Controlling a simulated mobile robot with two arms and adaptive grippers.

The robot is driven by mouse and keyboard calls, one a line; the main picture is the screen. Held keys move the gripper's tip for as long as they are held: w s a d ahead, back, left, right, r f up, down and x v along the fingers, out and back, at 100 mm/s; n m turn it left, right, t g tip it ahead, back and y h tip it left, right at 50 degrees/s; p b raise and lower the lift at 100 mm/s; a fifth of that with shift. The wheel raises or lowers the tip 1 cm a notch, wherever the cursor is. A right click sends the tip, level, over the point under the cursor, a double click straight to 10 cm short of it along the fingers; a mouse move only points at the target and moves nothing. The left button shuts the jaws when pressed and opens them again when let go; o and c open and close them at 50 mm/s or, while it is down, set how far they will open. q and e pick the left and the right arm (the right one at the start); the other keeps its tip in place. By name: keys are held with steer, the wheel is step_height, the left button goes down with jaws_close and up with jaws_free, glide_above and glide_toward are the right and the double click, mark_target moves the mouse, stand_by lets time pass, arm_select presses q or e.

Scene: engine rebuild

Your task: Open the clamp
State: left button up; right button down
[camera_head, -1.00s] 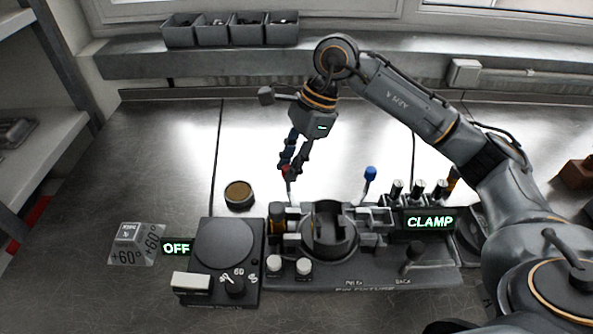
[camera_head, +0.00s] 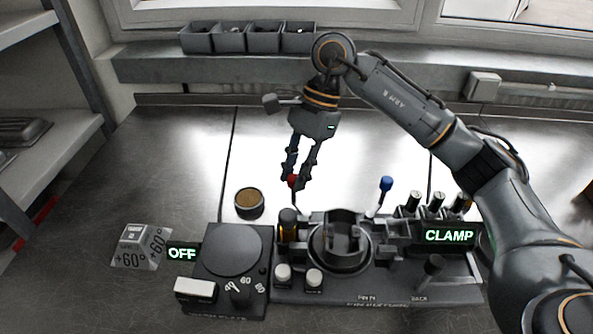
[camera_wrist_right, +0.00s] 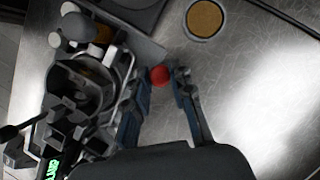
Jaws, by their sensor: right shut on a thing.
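The pin fixture (camera_head: 380,290) is a dark base with a round ring holder (camera_head: 340,240) in its middle and a lit green CLAMP sign (camera_head: 450,236) at its right. My right gripper (camera_head: 293,180) is behind the fixture's left part, its fingers pointing down and closed about a red knob (camera_head: 291,181). In the right wrist view the red knob (camera_wrist_right: 159,75) sits between the fingertips (camera_wrist_right: 157,78). Most of the stem under the knob is hidden. A second lever with a blue knob (camera_head: 386,183) stands upright behind the fixture's right part. My left gripper is out of view.
A hot plate (camera_head: 228,255) with a lit OFF sign (camera_head: 182,253) stands left of the fixture. A round brown-topped tin (camera_head: 249,203) is left of my gripper. Several grey bins (camera_head: 231,37) stand on the back ledge.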

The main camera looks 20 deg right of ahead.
steer(key=c, duration=1.2)
jaws_free()
steer(key=shift+o, duration=0.2)
steer(key=shift+r, duration=0.1)
steer(key=v, duration=1.1)
steer(key=shift+r, duration=0.4)
